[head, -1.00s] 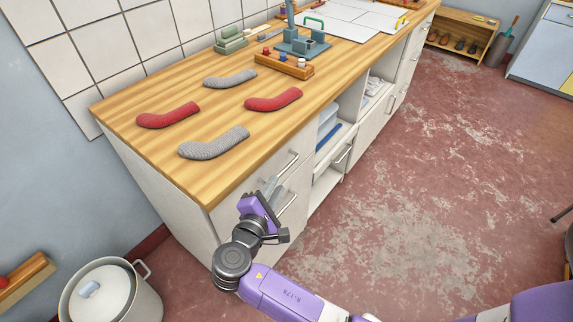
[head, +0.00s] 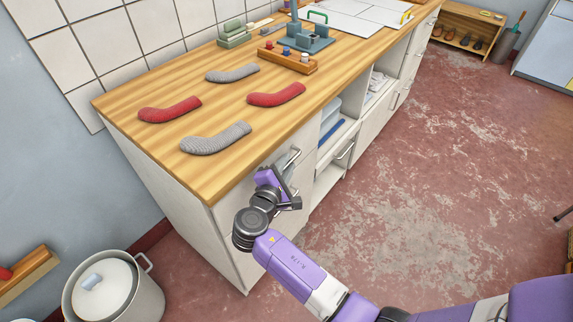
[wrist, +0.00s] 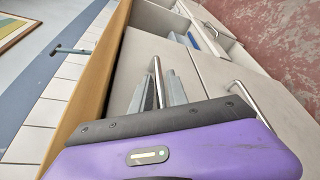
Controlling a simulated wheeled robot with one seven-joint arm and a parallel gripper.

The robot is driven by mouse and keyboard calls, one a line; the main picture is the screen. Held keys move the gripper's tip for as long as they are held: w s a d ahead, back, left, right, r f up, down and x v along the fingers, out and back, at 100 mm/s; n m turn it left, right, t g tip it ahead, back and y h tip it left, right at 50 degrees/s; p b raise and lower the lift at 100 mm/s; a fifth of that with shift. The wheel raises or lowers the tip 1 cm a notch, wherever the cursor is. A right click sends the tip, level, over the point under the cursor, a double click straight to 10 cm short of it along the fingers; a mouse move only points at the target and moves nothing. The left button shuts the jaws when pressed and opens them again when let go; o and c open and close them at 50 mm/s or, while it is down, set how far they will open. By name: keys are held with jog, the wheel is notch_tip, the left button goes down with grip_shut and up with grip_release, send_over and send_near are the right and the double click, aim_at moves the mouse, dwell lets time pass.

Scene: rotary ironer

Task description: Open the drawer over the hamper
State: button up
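The top drawer (head: 262,178) has a pale front under the near end of the wooden worktop and looks shut. Its metal bar handle (head: 291,161) also shows in the wrist view (wrist: 157,75). The hamper's pale front (wrist: 222,75) lies below it, with its own bar handle (wrist: 245,97). My gripper (head: 286,178) is at the top drawer's front. In the wrist view, its two grey fingers (wrist: 160,92) stand apart on either side of the drawer handle. The purple gripper body hides the near end; whether the fingers touch the bar is unclear.
The wooden worktop (head: 185,89) above holds red and grey sleeve-like pieces and a small rack (head: 288,59). Open shelves (head: 333,140) lie to the right. A lidded pot (head: 115,290) stands at lower left.

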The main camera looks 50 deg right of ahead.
grip_shut()
dwell(1.3)
